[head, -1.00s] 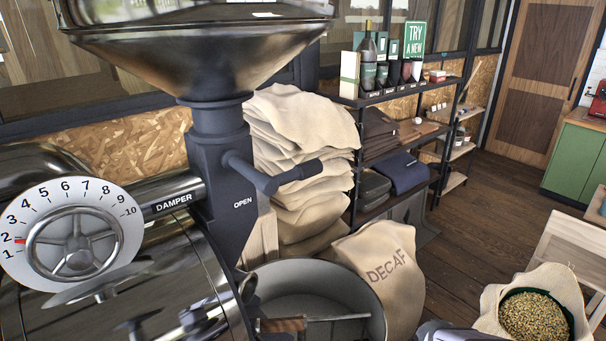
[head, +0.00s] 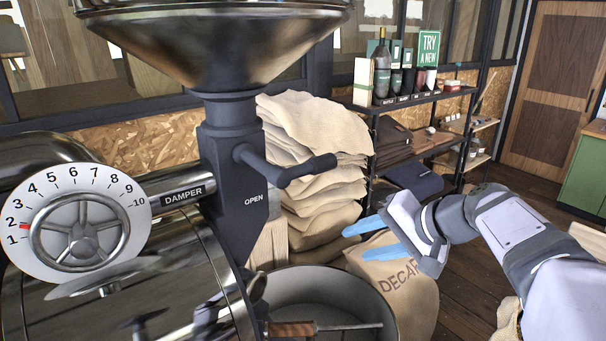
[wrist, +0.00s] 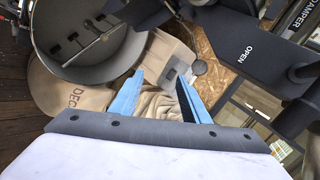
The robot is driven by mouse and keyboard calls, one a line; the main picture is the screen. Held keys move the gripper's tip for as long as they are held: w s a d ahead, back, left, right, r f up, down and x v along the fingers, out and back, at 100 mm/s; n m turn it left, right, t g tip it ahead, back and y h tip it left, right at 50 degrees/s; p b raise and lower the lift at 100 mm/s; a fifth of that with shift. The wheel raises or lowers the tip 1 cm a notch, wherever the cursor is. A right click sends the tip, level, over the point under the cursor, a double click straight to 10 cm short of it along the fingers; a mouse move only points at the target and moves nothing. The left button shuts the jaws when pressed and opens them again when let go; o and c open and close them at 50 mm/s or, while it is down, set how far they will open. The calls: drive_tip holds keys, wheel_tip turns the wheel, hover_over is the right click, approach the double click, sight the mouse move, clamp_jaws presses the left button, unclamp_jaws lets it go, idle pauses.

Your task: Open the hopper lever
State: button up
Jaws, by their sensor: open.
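The hopper lever (head: 288,172) is a dark bar with a thick handle end, sticking out to the right from the dark neck below the metal hopper (head: 215,40). The word OPEN is printed on the neck below it. In the wrist view the lever (wrist: 296,73) is at the right edge. My gripper (head: 355,241) has blue fingers, which are apart and empty. In the head view it is to the right of and below the lever, not touching it. In the wrist view my gripper (wrist: 162,90) points toward the sacks, left of the lever.
A damper dial (head: 78,225) is left of the neck. A round metal cooling bin (head: 385,318) lies below the lever. Stacked sacks (head: 318,140), a DECAF sack (head: 415,297) and a shelf (head: 440,98) stand behind. Space between my gripper and the lever looks clear.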

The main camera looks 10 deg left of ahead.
sight(331, 163)
drive_tip(key=w+a+r+n+t+y+b, duration=0.1)
drive_tip(key=w+r+y, duration=0.1)
drive_tip(key=r, duration=0.6)
drive_tip(key=w+a+r+t+y, duration=0.1)
drive_tip(key=w+r+y, duration=0.1)
drive_tip(key=r, duration=0.5)
drive_tip(key=s+a+p, duration=0.1)
drive_tip(key=s+a+r+m+g+y+p, duration=0.1)
drive_tip(key=s+a+r+y+p, duration=0.1)
drive_tip(key=s, duration=0.1)
drive_tip(key=shift+a+m+g, duration=0.25)
drive_tip(key=shift+m+g, duration=0.15)
drive_tip(key=shift+s+a+p, duration=0.15)
drive_tip(key=shift+a+p, duration=0.05)
drive_tip(key=shift+p, duration=0.1)
drive_tip(key=shift+s+a+f+m+g, duration=0.1)
drive_tip(key=shift+a+f+m+g, duration=0.1)
drive_tip(key=shift+m+g, duration=0.15)
drive_tip(key=p+x, duration=0.3)
drive_tip(key=x, duration=0.2)
drive_tip(key=shift+a+r, duration=0.1)
drive_tip(key=shift+p+x, duration=0.35)
drive_tip(key=shift+x, duration=0.7)
drive_tip(key=shift+c, duration=0.7)
clamp_jaws()
